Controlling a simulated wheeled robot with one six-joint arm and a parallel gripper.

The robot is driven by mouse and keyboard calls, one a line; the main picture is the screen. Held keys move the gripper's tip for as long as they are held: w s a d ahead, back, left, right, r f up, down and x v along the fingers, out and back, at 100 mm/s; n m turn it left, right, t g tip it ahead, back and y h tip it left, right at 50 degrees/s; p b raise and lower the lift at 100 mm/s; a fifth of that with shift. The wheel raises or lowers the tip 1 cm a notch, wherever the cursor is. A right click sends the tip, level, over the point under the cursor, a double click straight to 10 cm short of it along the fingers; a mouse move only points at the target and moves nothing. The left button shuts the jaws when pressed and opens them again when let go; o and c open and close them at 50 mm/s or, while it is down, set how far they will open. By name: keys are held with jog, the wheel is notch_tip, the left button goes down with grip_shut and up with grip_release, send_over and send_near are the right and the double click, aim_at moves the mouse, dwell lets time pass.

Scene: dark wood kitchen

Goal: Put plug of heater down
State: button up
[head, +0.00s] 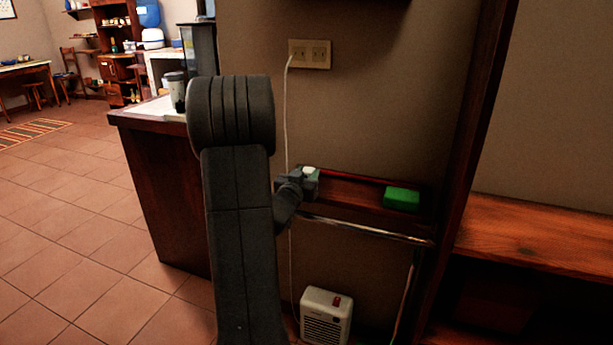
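My gripper (306,180) is over the left end of a narrow dark red wooden shelf (345,192). A small white piece, which looks like the plug (310,170), shows at its fingertips, and the fingers look closed on it. Whether the plug touches the shelf is unclear. The white heater (326,316) with a red switch stands on the floor below. A white cord (286,115) hangs from the left socket of the wall outlet (310,54) and passes behind my gripper. Its lower run goes down beside the heater.
A green block (401,199) lies at the shelf's right end. A metal rail (365,229) runs under the shelf. A wooden counter (160,180) stands left, with a cup (175,91) on top. A wooden bench (540,232) is right. Tiled floor is open at left.

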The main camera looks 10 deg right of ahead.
jog(key=shift+o, duration=1.3)
jog(key=shift+s+f, duration=0.15)
jog(key=shift+f, duration=0.6)
jog(key=shift+r, duration=0.1)
jog(key=shift+r+p, duration=0.65)
jog(key=shift+p, duration=0.15)
jog(key=v, duration=1.1)
jog(key=shift+s+a+r, duration=0.2)
jog(key=shift+s+a, duration=0.05)
jog(key=shift+s, duration=0.05)
jog(key=shift+w, duration=0.1)
jog(key=x, duration=1.2)
jog(key=shift+f+b, duration=0.35)
jog(key=shift+b, duration=0.1)
jog(key=shift+s+f, duration=0.2)
